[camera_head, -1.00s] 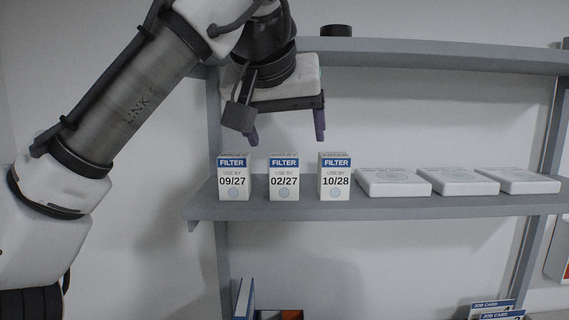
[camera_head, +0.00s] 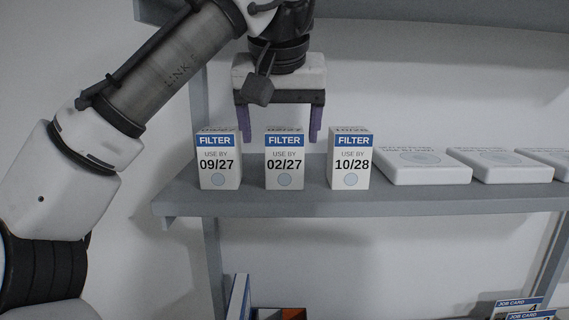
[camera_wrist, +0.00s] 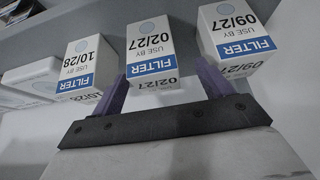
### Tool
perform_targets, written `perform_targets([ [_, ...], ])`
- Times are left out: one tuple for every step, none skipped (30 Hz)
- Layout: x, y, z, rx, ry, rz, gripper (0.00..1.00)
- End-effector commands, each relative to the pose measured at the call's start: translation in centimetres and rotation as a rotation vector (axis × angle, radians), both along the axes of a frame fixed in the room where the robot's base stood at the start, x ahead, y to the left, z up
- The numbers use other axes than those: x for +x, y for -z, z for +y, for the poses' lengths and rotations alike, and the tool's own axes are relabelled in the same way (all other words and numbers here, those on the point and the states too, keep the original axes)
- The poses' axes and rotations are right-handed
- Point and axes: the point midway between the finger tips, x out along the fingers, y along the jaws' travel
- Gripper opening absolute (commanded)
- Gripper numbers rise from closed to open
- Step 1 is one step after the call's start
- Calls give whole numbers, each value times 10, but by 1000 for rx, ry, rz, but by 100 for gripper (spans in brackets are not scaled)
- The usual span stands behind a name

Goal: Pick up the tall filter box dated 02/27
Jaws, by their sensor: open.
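The tall filter box dated 02/27 (camera_head: 284,160) stands upright on the shelf, white with a blue FILTER band, between two like boxes. My gripper (camera_head: 280,136) is open, its purple fingers pointing down above and around the top of this box, with no contact that I can make out. In the wrist view, the 02/27 box (camera_wrist: 150,50) appears upside down between the two fingers of my gripper (camera_wrist: 165,80). Nothing is held.
The filter box dated 09/27 (camera_head: 217,160) stands to the left and the one dated 10/28 (camera_head: 350,160) to the right, with narrow gaps. Flat white boxes (camera_head: 425,168) lie further right on the shelf (camera_head: 400,203). An upper shelf (camera_head: 420,14) runs overhead.

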Motion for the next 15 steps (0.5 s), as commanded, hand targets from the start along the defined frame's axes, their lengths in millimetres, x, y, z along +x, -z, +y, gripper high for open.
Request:
perform_targets([
  [2,2,0,-1,3,1,78],
  [2,3,-1,-1,3,0,78],
  [3,4,-1,1,3,0,78],
  [4,5,-1,1,3,0,78],
  [5,7,-1,0,2,0,78],
  [8,10,-2,-1,3,1,78],
  [9,12,-3,0,4,2,78],
  [11,15,-4,-1,4,2,78],
  [15,19,-5,1,2,2,78],
  [18,22,-5,2,1,1,78],
  [20,26,-6,2,1,2,78],
  [24,33,-6,2,0,1,78],
  [25,36,-6,2,0,1,78],
  [27,40,-6,1,0,1,78],
  [29,43,-6,2,0,1,78],
])
